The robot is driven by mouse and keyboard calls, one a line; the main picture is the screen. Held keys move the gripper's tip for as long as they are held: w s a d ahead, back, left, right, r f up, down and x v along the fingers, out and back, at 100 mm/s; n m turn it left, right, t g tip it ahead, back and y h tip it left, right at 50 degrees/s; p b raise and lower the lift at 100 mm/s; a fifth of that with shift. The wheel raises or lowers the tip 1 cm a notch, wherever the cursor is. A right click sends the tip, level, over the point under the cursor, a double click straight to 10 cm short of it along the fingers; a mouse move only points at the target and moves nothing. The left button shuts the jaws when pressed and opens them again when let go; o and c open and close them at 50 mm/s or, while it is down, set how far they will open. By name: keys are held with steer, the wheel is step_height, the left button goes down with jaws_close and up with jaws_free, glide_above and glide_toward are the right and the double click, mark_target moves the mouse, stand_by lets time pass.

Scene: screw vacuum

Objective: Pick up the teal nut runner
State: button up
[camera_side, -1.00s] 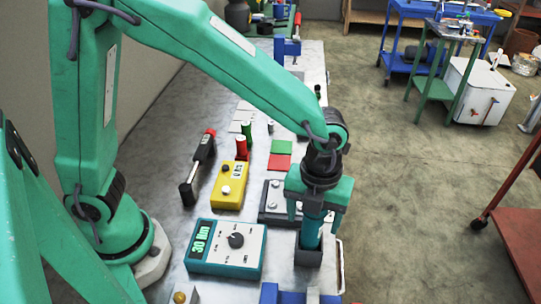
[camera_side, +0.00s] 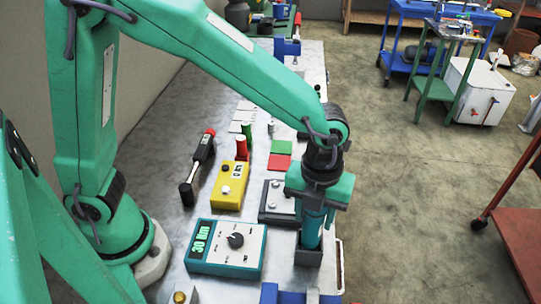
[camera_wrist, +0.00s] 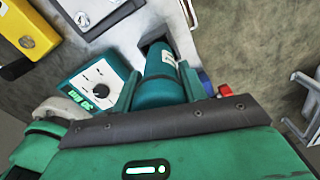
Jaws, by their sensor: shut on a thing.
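The teal nut runner (camera_side: 311,232) stands upright with its lower end in a dark square holder (camera_side: 308,257) near the bench's right edge. My gripper (camera_side: 314,212) is above the holder, pointing down, shut on the nut runner's upper body. In the wrist view the nut runner (camera_wrist: 160,88) lies between my two green fingers (camera_wrist: 160,85), with the dark holder opening (camera_wrist: 153,45) at its far end. The nut runner's lower tip is hidden inside the holder.
A teal control box (camera_side: 225,248) reading 30 Nm stands left of the holder. A yellow box (camera_side: 230,187), a dark plate with bolts (camera_side: 279,203) and a black-and-red tool (camera_side: 203,150) lie farther back. A blue part (camera_side: 290,294) is at the front.

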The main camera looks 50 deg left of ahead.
steer(key=shift+r, duration=4.75)
